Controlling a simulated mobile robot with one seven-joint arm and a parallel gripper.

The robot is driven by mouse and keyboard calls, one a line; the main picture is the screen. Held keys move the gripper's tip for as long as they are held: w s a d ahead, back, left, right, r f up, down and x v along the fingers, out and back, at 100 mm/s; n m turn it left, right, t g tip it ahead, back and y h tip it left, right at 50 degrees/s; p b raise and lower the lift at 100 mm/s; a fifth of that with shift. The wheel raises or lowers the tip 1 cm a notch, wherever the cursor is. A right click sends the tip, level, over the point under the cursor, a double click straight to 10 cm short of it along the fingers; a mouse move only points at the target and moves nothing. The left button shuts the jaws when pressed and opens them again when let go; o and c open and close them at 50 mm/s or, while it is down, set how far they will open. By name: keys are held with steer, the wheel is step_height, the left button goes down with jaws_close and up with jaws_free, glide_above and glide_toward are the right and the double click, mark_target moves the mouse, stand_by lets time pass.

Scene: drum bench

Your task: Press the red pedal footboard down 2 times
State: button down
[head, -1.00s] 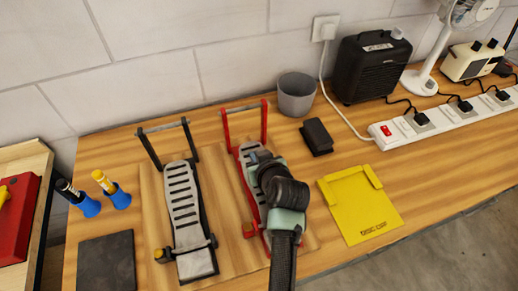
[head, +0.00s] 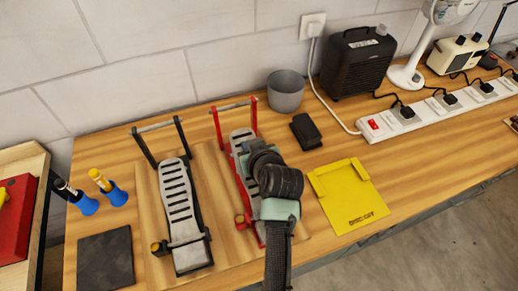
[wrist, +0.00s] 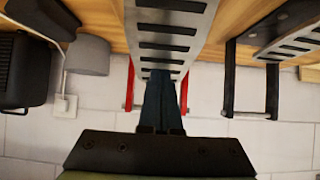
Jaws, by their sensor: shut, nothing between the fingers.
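The red pedal has a red frame and hoop (head: 217,128) and a grey slotted footboard (head: 240,135). It stands on the bench, right of a second pedal with a dark frame and a similar grey footboard (head: 180,205). My gripper is over the red pedal, and my wrist and arm cover most of its footboard in the head view. In the wrist view my gripper (wrist: 160,76) is shut and empty, its fingertips over the slotted footboard (wrist: 168,35), between the red hoop's posts (wrist: 130,88). I cannot tell whether they touch it or how far the board is down.
A grey cup (head: 286,92), a small black pedal (head: 306,132) and a yellow plate (head: 348,197) stand to the right. A black speaker (head: 355,65) and a white power strip (head: 400,124) are beyond. Blue-based holders (head: 117,196) and a dark pad (head: 106,260) lie left.

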steer(key=v, duration=0.8)
steer(key=shift+w+r+b, duration=0.15)
steer(key=shift+r+b, duration=0.05)
steer(key=shift+b, duration=0.25)
steer(key=w+r+m+t+h, duration=0.2)
steer(key=r+t, duration=0.6)
steer(key=r, duration=1.9)
steer(key=s+r+t, duration=0.4)
steer(key=s+r, duration=0.2)
steer(key=r, duration=0.6)
steer(key=s+a+r+m+t+h, duration=0.1)
steer(key=s+r+t, duration=0.4)
steer(key=r, duration=0.7)
steer(key=shift+s+m, duration=0.3)
steer(key=shift+s, duration=0.75)
steer(key=shift+r, duration=0.15)
